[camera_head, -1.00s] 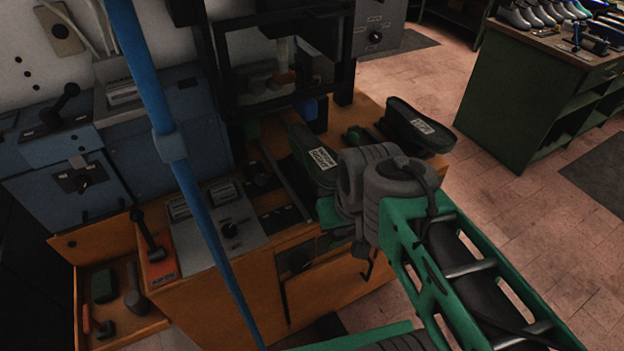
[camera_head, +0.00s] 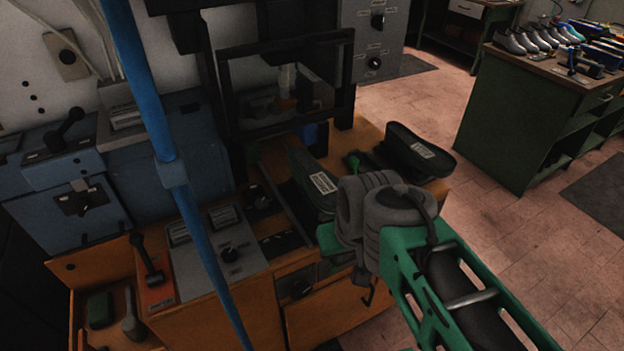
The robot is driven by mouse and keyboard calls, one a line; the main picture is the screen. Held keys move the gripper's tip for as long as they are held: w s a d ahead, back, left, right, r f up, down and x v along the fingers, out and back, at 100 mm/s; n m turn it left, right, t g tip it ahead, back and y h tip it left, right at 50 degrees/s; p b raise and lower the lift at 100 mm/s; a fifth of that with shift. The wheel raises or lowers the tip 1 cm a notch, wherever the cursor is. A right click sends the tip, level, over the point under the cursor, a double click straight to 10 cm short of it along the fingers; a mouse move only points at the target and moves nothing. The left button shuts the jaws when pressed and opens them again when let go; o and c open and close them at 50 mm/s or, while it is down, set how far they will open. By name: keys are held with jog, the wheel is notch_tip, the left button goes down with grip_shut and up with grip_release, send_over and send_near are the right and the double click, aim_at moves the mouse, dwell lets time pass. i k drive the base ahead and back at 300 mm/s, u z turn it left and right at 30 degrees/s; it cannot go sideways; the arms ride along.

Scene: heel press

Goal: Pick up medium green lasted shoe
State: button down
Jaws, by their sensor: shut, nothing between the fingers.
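A small green object (camera_head: 352,161) lies on the orange bench between two dark green trays; it is too small and dark to confirm as the medium green lasted shoe. The left tray (camera_head: 299,167) and the right tray (camera_head: 402,138) each carry a white label I cannot read. My grey wrist and green arm cover the front right of the bench, near the left tray's lower end. The fingers of my gripper do not show; they seem hidden behind the wrist.
A black-framed press (camera_head: 222,85) stands at the back of the bench. A grey control panel (camera_head: 218,247) and a blue machine (camera_head: 60,210) are at left. Several shoes (camera_head: 540,38) stand on a green workbench (camera_head: 490,130) at right. Floor between the benches is clear.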

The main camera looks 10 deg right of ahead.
aim_at(320, 185)
jog(key=u, duration=0.05)
jog(key=k, duration=0.5)
jog(key=u, duration=4.25)
jog(key=k, duration=2.1)
jog(key=z, duration=0.5)
